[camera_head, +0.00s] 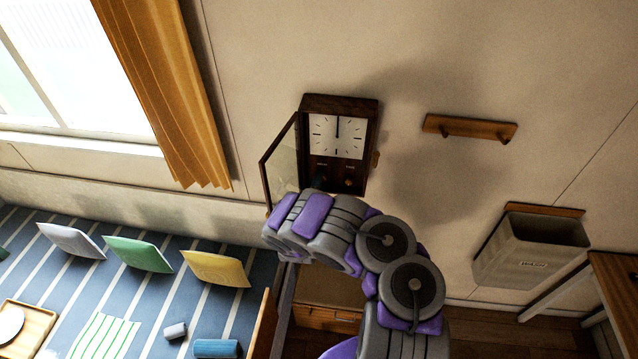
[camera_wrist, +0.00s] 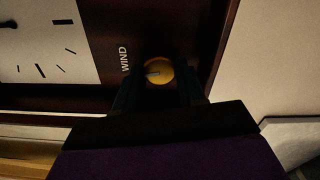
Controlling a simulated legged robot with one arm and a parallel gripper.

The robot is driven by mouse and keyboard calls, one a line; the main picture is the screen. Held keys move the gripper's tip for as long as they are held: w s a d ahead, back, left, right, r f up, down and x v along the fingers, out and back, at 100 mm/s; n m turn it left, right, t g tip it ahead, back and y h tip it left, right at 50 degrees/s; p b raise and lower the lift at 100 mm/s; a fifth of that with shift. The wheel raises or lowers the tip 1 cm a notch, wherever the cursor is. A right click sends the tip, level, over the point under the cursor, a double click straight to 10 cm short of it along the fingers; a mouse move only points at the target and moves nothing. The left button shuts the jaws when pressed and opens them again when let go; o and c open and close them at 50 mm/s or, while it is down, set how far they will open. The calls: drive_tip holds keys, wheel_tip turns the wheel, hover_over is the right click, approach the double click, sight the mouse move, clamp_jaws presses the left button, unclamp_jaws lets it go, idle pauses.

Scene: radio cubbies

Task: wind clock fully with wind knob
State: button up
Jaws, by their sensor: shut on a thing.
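The wall clock (camera_head: 369,118) is a dark wooden case with a white square face (camera_head: 337,136); its hands point straight up. Its glass door (camera_head: 281,165) stands open to the left. In the wrist view a round yellow-brass wind knob (camera_wrist: 159,72) sits beside the white label "WIND" (camera_wrist: 124,59) on the dark case. My gripper (camera_wrist: 158,85) has its dark fingers on both sides of this knob and is shut on it. In the head view my gripper (camera_head: 319,182) is at the lower left of the clock, covering the wind knob.
A wooden peg rail (camera_head: 470,128) and a grey bin (camera_head: 530,247) hang on the wall to the right. An orange curtain (camera_head: 170,90) and window are at the left. Below are a striped blue surface (camera_head: 110,285) with several cushions and a wooden drawer unit (camera_head: 325,317).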

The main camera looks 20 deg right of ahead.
drive_tip(key=shift+s+f, duration=0.1)
drive_tip(key=shift+f, duration=0.1)
drive_tip(key=o, duration=0.8)
drive_tip(key=shift+c, duration=0.2)
drive_tip(key=o, duration=0.3)
drive_tip(key=shift+r, duration=0.1)
drive_tip(key=p+v, duration=0.3)
drive_tip(key=v, duration=1.4)
drive_tip(key=shift+a, duration=0.2)
